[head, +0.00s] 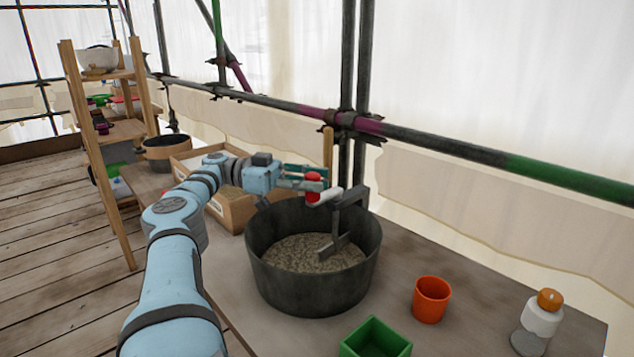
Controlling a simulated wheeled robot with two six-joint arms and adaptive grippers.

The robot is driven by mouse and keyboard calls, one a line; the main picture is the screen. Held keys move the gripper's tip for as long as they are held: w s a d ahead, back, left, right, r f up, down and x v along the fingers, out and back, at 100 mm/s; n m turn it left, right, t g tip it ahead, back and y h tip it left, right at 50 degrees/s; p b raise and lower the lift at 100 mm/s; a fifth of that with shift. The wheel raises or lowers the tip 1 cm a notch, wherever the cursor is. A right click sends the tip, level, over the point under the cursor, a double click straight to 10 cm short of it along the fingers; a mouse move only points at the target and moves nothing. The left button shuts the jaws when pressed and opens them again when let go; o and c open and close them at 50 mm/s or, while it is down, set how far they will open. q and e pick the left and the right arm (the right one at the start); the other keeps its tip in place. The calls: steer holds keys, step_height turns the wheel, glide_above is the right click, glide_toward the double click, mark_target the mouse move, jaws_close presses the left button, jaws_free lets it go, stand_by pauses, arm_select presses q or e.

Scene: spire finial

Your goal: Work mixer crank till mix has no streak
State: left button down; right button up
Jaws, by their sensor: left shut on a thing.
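The mixer tub (310,283) is a dark round bucket standing on the bench. Its crank (330,196) has a red knob and a pale arm at the back rim, with a grey paddle (338,244) reaching down into the mix. The mix (300,254) is grey-brown and speckled; I cannot make out clear streaks at this size. My left gripper (313,182) reaches in from the left above the tub's back rim and is shut on the red knob of the crank. My right gripper is not in view.
On the bench (430,262), an orange cup (431,299), a green square box (375,340) and a white bottle with an orange cap (538,322) stand right of the tub. A cardboard box (235,212) sits behind left. A wooden shelf (95,150) and scaffold poles (450,146) bound the space.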

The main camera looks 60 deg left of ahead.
arm_select(q)
steer(key=shift+f, duration=0.1)
steer(key=c, duration=1.3)
jaws_free()
steer(key=shift+d, duration=0.1)
steer(key=shift+r, duration=4.95)
steer(key=shift+c, duration=0.5)
